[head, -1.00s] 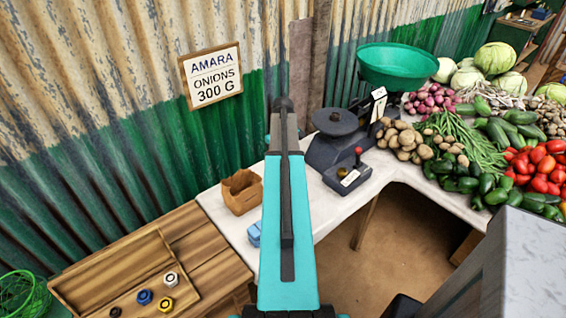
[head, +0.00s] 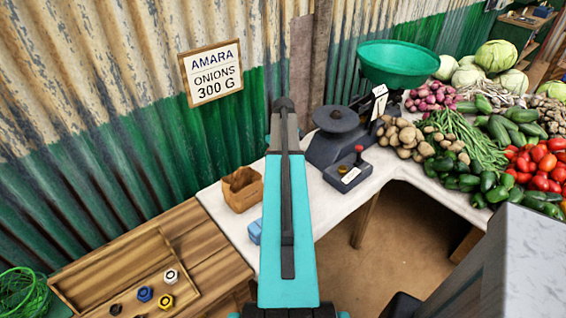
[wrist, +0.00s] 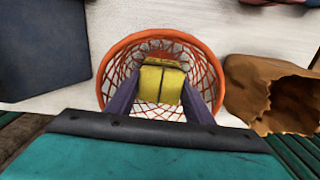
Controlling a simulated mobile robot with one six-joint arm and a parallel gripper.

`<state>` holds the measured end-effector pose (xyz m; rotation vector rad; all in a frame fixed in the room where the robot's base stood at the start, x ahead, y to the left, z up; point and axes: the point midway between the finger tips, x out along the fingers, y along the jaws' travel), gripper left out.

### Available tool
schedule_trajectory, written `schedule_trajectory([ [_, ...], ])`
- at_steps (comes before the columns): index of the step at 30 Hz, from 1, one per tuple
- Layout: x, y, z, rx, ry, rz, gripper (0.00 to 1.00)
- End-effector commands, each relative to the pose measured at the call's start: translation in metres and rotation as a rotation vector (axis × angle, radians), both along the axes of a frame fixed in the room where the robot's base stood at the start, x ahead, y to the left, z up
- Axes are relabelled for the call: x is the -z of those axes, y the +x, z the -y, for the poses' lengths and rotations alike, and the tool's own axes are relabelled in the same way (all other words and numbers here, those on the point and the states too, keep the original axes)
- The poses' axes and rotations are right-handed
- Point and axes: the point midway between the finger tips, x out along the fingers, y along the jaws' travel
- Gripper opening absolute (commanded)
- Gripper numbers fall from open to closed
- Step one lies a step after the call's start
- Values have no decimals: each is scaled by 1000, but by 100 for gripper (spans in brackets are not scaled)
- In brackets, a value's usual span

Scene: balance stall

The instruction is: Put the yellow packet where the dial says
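The yellow packet (wrist: 161,84) shows in the wrist view between the two dark fingers of my gripper (wrist: 162,80), which close on its sides. It is over or within an orange-rimmed net basket (wrist: 113,62); its exact height above the net is unclear. In the head view my arm hides the gripper, packet and basket. The balance scale (head: 335,145) has a dark plate, a green pan (head: 397,62) and a white dial face (head: 379,103), too small to read.
A brown paper bag (head: 242,188) stands left of my arm and just right of the basket in the wrist view (wrist: 262,95). A blue item (head: 254,231) lies nearby. Vegetables crowd the right side. A wooden tray (head: 110,262) holds several hex pieces. A sign (head: 211,72) reads "AMARA ONIONS 300 G".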

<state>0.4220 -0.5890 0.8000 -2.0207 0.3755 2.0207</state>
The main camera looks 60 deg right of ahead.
Motion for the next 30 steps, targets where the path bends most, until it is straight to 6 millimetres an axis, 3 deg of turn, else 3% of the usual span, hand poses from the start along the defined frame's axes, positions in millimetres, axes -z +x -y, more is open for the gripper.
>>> schedule_trajectory([
  [14, -5, 0, 1, 1, -1, 1, 54],
  [30, -55, 0, 1, 1, -2, 2, 54],
])
